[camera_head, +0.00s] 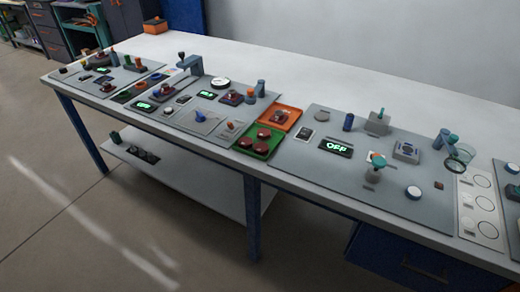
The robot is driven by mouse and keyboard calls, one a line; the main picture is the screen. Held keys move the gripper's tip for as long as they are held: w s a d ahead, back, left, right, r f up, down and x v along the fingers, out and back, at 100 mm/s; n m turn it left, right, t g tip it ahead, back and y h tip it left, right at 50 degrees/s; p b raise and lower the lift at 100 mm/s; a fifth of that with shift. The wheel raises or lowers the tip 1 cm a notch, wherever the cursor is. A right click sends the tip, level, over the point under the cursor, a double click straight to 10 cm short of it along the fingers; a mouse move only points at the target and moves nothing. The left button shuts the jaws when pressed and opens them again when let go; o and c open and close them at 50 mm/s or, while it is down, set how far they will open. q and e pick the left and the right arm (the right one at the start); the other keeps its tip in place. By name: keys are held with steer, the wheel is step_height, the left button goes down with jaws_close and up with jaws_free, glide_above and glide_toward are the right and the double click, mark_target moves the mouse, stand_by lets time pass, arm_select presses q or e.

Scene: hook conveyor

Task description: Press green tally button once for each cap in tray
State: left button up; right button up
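A green tray (246,152) sits near the front edge of the long table and holds three dark red round caps (262,147). An orange tray (294,122) directly behind it holds a dark red piece (282,115). A lit display (336,147) reading OFF in green lies on the grey panel right of the trays. I cannot make out which control is a green tally button; the small parts are too small to tell. A teal-topped post (378,160) stands right of the display. Neither of my grippers shows in this view.
The long white table (330,84) has a clear strip along its back. Grey panels carry blue cylinders (348,122), a grey block (378,123), a white round button (413,192) and a clear ring (457,165). A blue-grey angled fixture (192,65) stands upright further left.

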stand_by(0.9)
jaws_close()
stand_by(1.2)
